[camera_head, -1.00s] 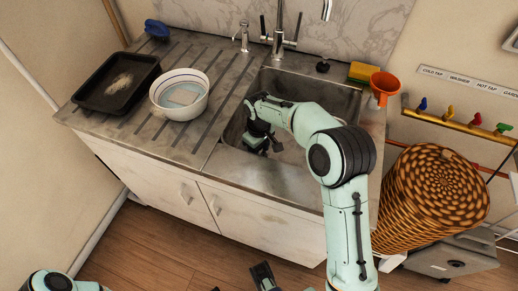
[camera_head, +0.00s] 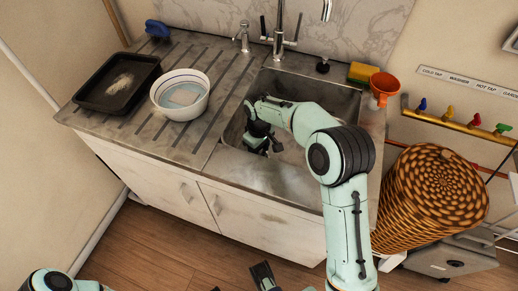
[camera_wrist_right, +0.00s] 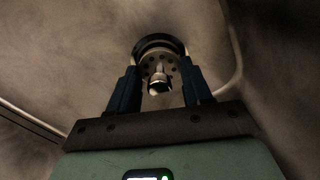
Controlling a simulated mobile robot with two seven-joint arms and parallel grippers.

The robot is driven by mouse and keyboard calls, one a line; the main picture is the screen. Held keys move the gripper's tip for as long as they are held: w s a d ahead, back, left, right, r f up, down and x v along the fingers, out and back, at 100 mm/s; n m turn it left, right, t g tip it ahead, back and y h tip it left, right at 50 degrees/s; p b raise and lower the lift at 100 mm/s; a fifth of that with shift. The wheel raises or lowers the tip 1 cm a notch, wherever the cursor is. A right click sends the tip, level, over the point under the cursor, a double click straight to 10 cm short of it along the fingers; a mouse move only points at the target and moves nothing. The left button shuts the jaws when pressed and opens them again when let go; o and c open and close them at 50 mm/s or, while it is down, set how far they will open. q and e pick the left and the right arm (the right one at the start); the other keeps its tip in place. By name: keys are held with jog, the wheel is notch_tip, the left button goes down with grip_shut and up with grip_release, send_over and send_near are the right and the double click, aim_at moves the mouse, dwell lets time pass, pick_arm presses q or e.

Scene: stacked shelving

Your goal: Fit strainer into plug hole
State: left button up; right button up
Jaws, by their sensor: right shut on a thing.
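My right gripper (camera_head: 262,142) reaches down into the steel sink (camera_head: 345,100). In the right wrist view my right gripper (camera_wrist_right: 160,88) is shut on the strainer's upright knob. The strainer (camera_wrist_right: 160,68) is a round metal disc with small holes. It shows between the fingers, against a dark round ring (camera_wrist_right: 160,42) in the sink floor that looks like the plug hole rim. I cannot tell whether the strainer is seated in it or just above it. In the head view the strainer and hole are hidden. Part of my left gripper (camera_head: 262,275) shows at the bottom edge; its opening is unclear.
A white bowl (camera_head: 158,104) and a black tray (camera_head: 78,100) stand on the drainer. A mixer tap (camera_head: 279,42), black plug (camera_head: 323,66), sponge (camera_head: 361,72) and orange funnel (camera_head: 384,84) line the sink's back. A wicker basket (camera_head: 432,205) stands at right.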

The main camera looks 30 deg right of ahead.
pick_arm(q)
jog(key=shift+w+r+p, duration=0.1)
jog(key=shift+r+p, duration=0.25)
dwell(0.6)
jog(key=shift+f+b, duration=0.3)
jog(key=shift+b, duration=0.05)
pick_arm(e)
jog(key=shift+f, duration=0.6)
jog(key=o, duration=1.1)
pick_arm(q)
jog(key=shift+s+r+g+p, duration=0.4)
jog(key=shift+s+r+p, duration=0.3)
jog(key=shift+s+p, duration=0.4)
pick_arm(e)
notch_tip(320, 180, up, 14)
jog(key=shift+f, duration=0.25)
pick_arm(q)
jog(key=shift+w, duration=0.15)
